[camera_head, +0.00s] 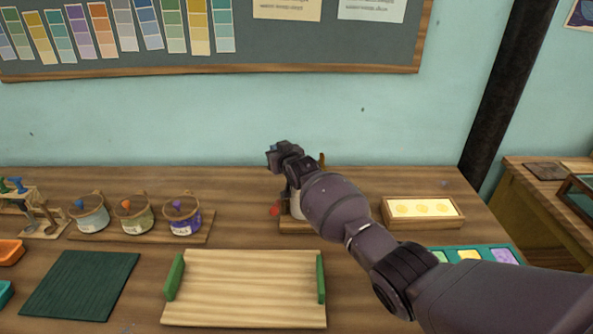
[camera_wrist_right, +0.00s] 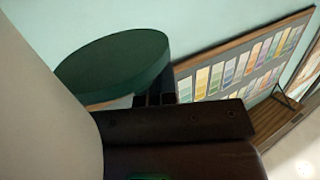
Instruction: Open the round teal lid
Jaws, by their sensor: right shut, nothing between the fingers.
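The round teal lid (camera_wrist_right: 118,66) is a thick dark teal disc in the right wrist view, seen at a slant with a pale edge under it. A large beige curved surface (camera_wrist_right: 40,115) covers the left of that view; I cannot tell whether it belongs to the pot. My right gripper (camera_head: 277,154) is shut and empty, above the back of the table. In the wrist view its dark fingers (camera_wrist_right: 166,88) are close to the lid's right edge; I cannot tell if they touch. In the head view my arm hides the lid and most of a pale pot (camera_head: 296,205). My left gripper is not in view.
A red piece (camera_head: 274,210) shows beside the pot. Three small pots (camera_head: 92,218) stand on a board at left. A slatted tray with green handles (camera_head: 245,287) lies in front, a dark green mat (camera_head: 80,284) left of it. A box with yellow discs (camera_head: 423,213) is right.

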